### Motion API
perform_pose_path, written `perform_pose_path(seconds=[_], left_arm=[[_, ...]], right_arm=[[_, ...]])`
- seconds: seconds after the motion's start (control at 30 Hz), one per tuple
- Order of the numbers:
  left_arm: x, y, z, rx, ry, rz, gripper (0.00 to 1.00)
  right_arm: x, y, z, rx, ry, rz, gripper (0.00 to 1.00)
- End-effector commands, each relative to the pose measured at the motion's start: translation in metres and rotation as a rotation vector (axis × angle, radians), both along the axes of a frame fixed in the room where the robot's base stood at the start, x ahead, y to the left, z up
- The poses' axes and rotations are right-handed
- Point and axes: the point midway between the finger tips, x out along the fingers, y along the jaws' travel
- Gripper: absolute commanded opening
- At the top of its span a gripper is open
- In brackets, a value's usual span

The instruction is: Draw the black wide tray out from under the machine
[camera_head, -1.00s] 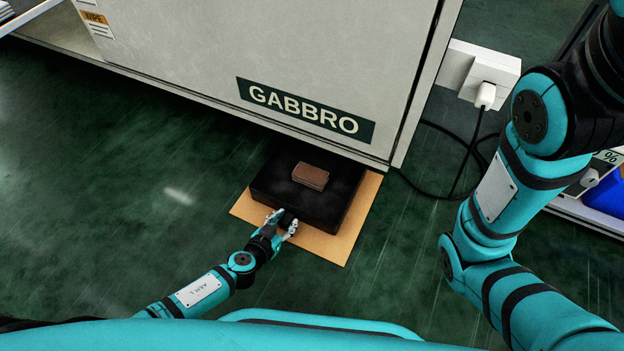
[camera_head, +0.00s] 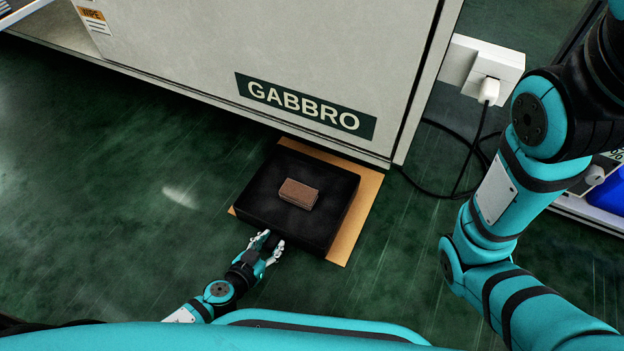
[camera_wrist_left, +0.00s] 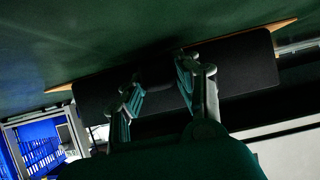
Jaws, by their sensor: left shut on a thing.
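The black wide tray (camera_head: 333,187) lies on the floor in front of the grey machine (camera_head: 270,60), over a tan board (camera_head: 352,235). Most or all of the tray shows clear of the machine's lower edge in the head view. A brown block (camera_head: 299,193) rests on the tray. My left gripper (camera_head: 266,243) is shut on the tray's near side, at a dark grip there. The left wrist view shows its two fingers (camera_wrist_left: 165,95) against the tray's dark side (camera_wrist_left: 248,62). My right arm is at the right, and its gripper is out of view.
A white socket box (camera_head: 490,68) with a plug and black cable (camera_head: 470,150) is right of the machine. A shelf with a blue bin (camera_head: 608,198) is at the far right. The green floor (camera_head: 130,180) left of the tray is clear.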

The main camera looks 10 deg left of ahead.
Motion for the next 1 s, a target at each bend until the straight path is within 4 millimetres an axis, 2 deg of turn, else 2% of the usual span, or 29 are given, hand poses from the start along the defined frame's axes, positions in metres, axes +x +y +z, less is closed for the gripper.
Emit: perform_pose_path(seconds=[0.5, 1.0], left_arm=[[-0.037, 0.013, -0.002, 0.001, 0.002, 0.000, 0.00], [-0.044, 0.015, -0.001, 0.002, 0.001, -0.002, 0.00]], right_arm=[[0.000, 0.000, -0.018, 0.000, 0.001, 0.000, 0.40], [0.000, 0.000, -0.020, 0.000, 0.001, 0.000, 0.40]])
